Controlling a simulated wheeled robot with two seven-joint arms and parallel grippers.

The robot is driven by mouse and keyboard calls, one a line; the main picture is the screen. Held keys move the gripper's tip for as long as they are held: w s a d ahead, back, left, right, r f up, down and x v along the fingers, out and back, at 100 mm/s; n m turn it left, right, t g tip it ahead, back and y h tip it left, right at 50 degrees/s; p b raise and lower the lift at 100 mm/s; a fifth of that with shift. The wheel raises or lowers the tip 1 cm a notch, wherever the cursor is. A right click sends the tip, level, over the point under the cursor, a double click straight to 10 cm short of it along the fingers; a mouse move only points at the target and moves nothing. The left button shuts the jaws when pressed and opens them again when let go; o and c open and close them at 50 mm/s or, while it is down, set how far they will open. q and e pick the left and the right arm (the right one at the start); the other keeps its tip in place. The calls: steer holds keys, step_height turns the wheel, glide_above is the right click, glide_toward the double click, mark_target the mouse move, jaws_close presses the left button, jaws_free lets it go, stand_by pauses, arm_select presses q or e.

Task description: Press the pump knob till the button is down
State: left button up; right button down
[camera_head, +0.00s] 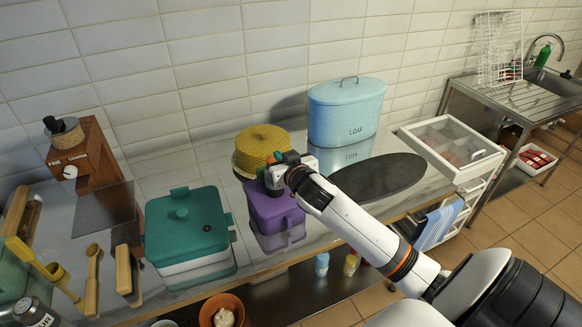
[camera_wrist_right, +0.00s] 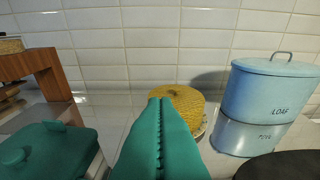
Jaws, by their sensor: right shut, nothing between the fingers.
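A teal lidded box (camera_head: 188,225) with a round knob (camera_head: 181,212) on its lid stands on the counter, left of centre. A small dark red spot (camera_head: 207,228) shows on the lid. The lid (camera_wrist_right: 55,148) also shows at lower left in the right wrist view. A purple lidded box (camera_head: 272,208) stands to its right, partly behind my right gripper. I cannot tell for sure which lid part is the pump knob. My right gripper (camera_head: 268,172) is shut and empty above or at the purple box's back; contact is unclear. Its teal fingers (camera_wrist_right: 160,105) meet in the right wrist view. My left gripper is out of view.
A yellow woven round container (camera_head: 260,143) and a blue LOAF tin (camera_head: 346,112) stand behind. A dark oval board (camera_head: 378,177) lies right. A wooden grinder (camera_head: 85,158) and utensils (camera_head: 93,270) are left. A terracotta bowl (camera_head: 222,308) is below the front edge.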

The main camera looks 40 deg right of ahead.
steer(key=b+v, duration=0.1)
steer(key=v, duration=0.5)
steer(key=shift+s, duration=0.25)
steer(key=shift+d, duration=0.1)
stand_by(0.4)
